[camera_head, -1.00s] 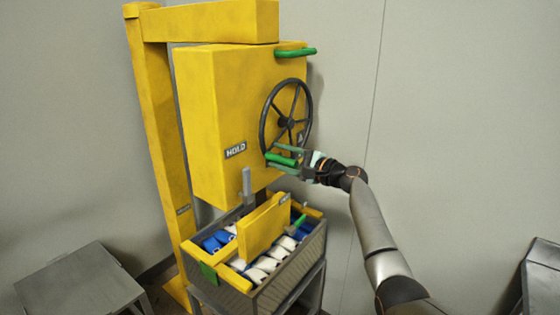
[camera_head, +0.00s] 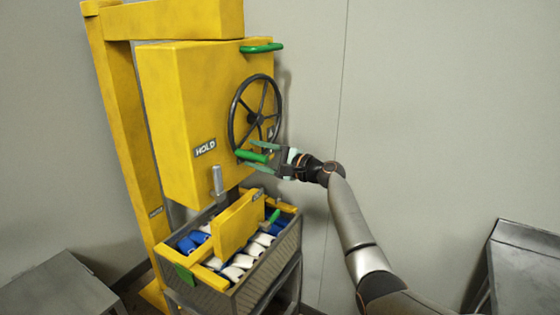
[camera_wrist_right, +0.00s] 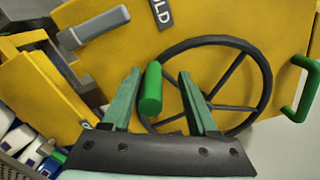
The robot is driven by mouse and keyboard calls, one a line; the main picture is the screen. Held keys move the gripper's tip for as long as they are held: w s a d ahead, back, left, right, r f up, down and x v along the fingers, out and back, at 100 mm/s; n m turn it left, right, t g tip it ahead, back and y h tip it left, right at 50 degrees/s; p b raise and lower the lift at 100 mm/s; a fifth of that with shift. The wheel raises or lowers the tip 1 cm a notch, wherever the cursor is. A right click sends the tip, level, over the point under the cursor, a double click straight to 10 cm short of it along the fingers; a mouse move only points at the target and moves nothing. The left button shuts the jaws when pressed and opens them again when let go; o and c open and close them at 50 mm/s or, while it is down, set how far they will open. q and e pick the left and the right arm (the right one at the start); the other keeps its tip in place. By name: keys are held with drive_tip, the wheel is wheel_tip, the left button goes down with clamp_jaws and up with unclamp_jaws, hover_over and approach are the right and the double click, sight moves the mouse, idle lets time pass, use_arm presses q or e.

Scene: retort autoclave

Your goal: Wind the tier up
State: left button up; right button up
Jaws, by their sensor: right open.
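A yellow hoist box (camera_head: 170,115) hangs from a yellow post and carries a black handwheel (camera_head: 232,116) with a green crank handle (camera_head: 250,156). My right gripper (camera_head: 262,156) is open at the wheel's lower edge, its fingers on either side of the handle. In the right wrist view, the handle (camera_wrist_right: 151,88) stands between the two open green fingers (camera_wrist_right: 160,90), nearer the left one, with no clear grip on it. Below the box, the tier (camera_head: 268,268), a grey crate, holds blue and white packs under a yellow clamp frame (camera_head: 240,222). My left gripper does not show.
A green bar handle (camera_head: 262,47) sticks out from the box's upper right. A grey lever (camera_head: 217,180) stands below the HOLD label. A grey table (camera_head: 55,288) is at the lower left and a grey cabinet (camera_head: 525,265) at the right. The wall right of the wheel is bare.

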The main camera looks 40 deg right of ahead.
drive_tip(key=b+v, duration=0.1)
drive_tip(key=v, duration=0.9)
drive_tip(key=shift+s, duration=0.25)
drive_tip(key=shift+d, duration=0.1)
